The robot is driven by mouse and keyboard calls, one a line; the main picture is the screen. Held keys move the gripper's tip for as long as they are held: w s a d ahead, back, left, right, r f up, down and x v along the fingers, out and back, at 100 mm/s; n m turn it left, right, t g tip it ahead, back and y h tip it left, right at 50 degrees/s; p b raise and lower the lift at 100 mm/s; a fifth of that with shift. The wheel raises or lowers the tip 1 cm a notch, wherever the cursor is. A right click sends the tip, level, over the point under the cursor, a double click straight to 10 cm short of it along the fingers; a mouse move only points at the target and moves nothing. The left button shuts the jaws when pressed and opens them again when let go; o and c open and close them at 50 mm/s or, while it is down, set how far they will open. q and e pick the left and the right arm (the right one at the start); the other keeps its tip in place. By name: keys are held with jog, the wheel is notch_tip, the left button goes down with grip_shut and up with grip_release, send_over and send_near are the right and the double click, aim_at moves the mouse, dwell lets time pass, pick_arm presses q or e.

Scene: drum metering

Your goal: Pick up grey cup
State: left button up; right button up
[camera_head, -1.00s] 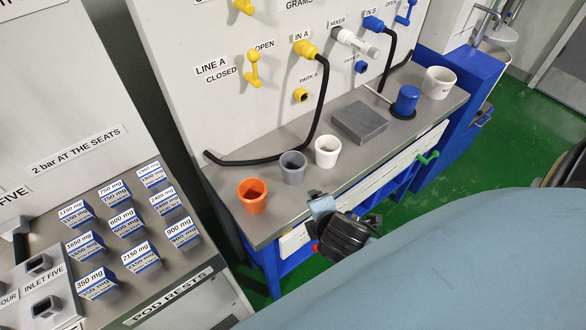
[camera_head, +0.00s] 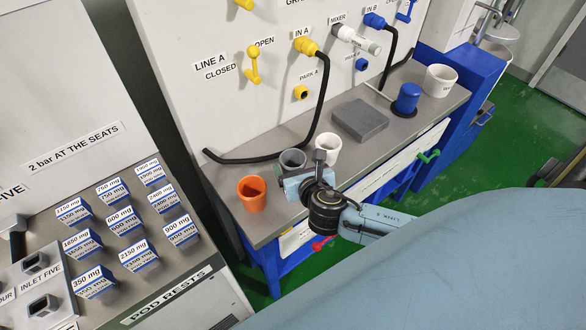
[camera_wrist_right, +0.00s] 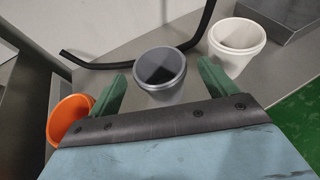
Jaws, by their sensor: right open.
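The grey cup (camera_head: 292,159) stands upright on the grey bench, between an orange cup (camera_head: 251,193) and a white cup (camera_head: 328,147). In the head view my right gripper covers its lower part. My right gripper (camera_wrist_right: 163,88) is open, with a green finger on each side of the grey cup (camera_wrist_right: 160,76) in the wrist view. The cup is between or just beyond the fingertips; I see no clear contact. The left finger is close to the orange cup (camera_wrist_right: 68,118), and the right finger is close to the white cup (camera_wrist_right: 236,44). My left gripper is not in view.
A black hose (camera_head: 252,159) lies along the back of the bench (camera_head: 225,175). A grey block (camera_head: 360,121), a blue cylinder (camera_head: 407,98) and another white cup (camera_head: 439,80) stand to the right. A panel with valves rises behind.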

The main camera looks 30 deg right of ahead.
aim_at(290, 155)
jog(key=b+x, duration=0.1)
jog(key=x, duration=0.5)
jog(key=shift+s+a+f, duration=0.1)
jog(key=shift+a+f, duration=0.05)
jog(key=c, duration=1.1)
